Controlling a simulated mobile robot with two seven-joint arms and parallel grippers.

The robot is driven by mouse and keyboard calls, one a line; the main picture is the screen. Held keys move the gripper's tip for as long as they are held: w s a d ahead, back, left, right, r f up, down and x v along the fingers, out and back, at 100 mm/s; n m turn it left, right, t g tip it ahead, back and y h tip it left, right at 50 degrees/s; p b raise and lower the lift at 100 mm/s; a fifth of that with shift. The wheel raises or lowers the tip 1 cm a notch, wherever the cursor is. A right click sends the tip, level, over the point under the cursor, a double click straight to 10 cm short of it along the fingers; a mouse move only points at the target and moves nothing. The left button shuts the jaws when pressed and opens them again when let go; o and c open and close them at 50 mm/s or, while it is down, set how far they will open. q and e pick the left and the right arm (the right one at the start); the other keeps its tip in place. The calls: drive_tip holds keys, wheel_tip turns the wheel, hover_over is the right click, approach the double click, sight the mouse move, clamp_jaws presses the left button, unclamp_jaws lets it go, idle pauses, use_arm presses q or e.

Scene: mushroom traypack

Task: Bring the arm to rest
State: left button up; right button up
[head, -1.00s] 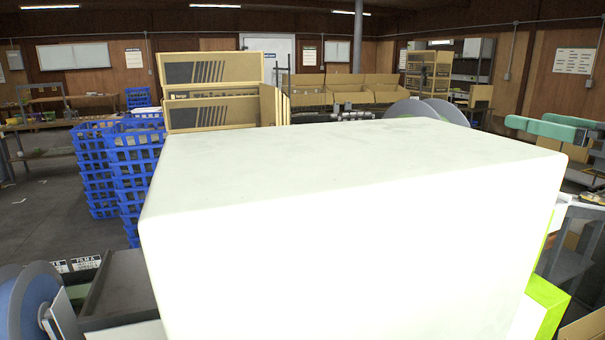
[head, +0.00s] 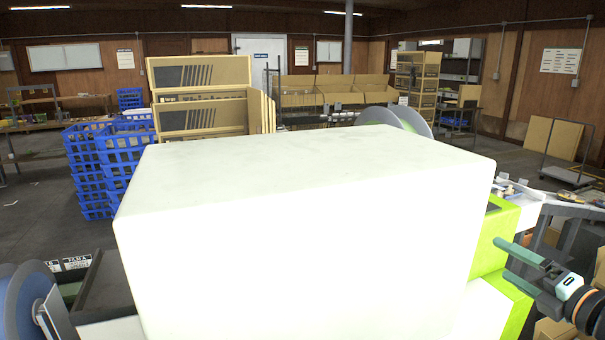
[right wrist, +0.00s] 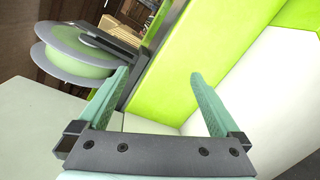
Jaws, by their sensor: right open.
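My right gripper (head: 502,258) is at the lower right of the head view, beside the lime-green part of a large white machine (head: 300,220). Its two teal fingers are apart with nothing between them. In the right wrist view the fingers (right wrist: 159,76) are also spread and empty, in front of lime-green panels (right wrist: 205,50) and white surfaces. My left gripper is not in view. No mushroom or tray can be made out near the gripper.
The white machine fills the middle and hides what lies behind it. A table with small items (head: 572,197) stands behind the gripper. Blue crates (head: 100,165) are stacked at the left. Floor at the far left is open.

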drive_tip(key=s+a+f+m+g+h+p, duration=0.1)
drive_tip(key=s+a+f+m, duration=0.2)
drive_tip(key=f, duration=0.5)
drive_tip(key=s+a+f+m+g, duration=0.1)
drive_tip(key=s+a+f+m, duration=0.1)
drive_tip(key=s+f+m, duration=0.35)
drive_tip(key=s+a+f+m+g+h+p, duration=0.15)
drive_tip(key=f+m, duration=0.25)
drive_tip(key=f, duration=0.6)
drive_tip(key=s+a+f+m+g, duration=0.1)
drive_tip(key=s+a+f+m, duration=0.4)
drive_tip(key=s+a+m, duration=0.1)
drive_tip(key=s+a+f+m+g+y+p, duration=0.1)
drive_tip(key=s+a+f+m+g, duration=0.1)
drive_tip(key=s+a+f+m, duration=0.3)
drive_tip(key=s+a+f, duration=0.1)
drive_tip(key=s+a, duration=0.3)
drive_tip(key=a, duration=0.1)
drive_tip(key=shift+s+a+f+m, duration=0.2)
drive_tip(key=shift+s+a+m, duration=0.1)
drive_tip(key=shift+a+m, duration=0.1)
drive_tip(key=shift+g, duration=0.25)
drive_tip(key=shift+c, duration=0.2)
